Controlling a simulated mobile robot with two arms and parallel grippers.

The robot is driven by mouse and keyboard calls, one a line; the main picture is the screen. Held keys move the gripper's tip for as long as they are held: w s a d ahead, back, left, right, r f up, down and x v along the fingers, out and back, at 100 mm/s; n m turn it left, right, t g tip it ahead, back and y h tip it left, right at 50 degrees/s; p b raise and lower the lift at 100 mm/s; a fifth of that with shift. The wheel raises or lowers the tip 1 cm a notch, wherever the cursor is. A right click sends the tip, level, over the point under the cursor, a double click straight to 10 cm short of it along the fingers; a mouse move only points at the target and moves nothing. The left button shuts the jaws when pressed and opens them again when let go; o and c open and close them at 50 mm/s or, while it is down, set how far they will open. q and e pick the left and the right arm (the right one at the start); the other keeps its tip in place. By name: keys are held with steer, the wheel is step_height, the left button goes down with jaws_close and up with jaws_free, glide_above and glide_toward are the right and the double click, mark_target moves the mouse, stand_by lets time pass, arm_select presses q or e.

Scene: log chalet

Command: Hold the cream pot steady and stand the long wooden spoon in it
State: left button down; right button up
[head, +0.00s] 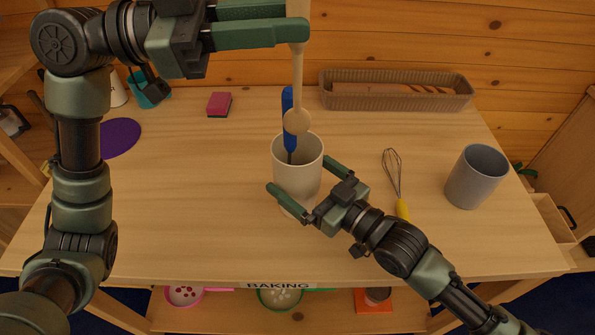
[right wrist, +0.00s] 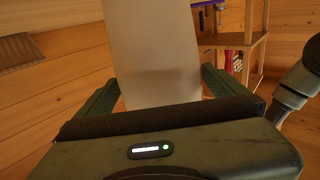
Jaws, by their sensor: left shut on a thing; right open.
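The cream pot (head: 297,180) stands upright on the table. A blue-handled utensil (head: 288,105) leans in it. My left gripper (head: 300,32) is shut on the long wooden spoon (head: 298,85) high above the pot. The spoon hangs nearly upright, its round head (head: 296,121) down, just above or in front of the pot's mouth; I cannot tell which. My right gripper (head: 305,178) is open, with its fingers to either side of the pot's near part. In the right wrist view the pot (right wrist: 150,55) fills the space between the fingers (right wrist: 158,92); contact is not clear.
A grey pot (head: 475,178) and a whisk with a yellow handle (head: 395,175) are on the right. A long basket (head: 397,103) with a rolling pin stands at the back. A sponge (head: 219,104) and purple disc (head: 120,138) lie left. The left middle of the table is clear.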

steer(key=shift+w+a, duration=0.3)
steer(key=shift+a, duration=0.05)
steer(key=c, duration=1.4)
steer(key=shift+c, duration=0.2)
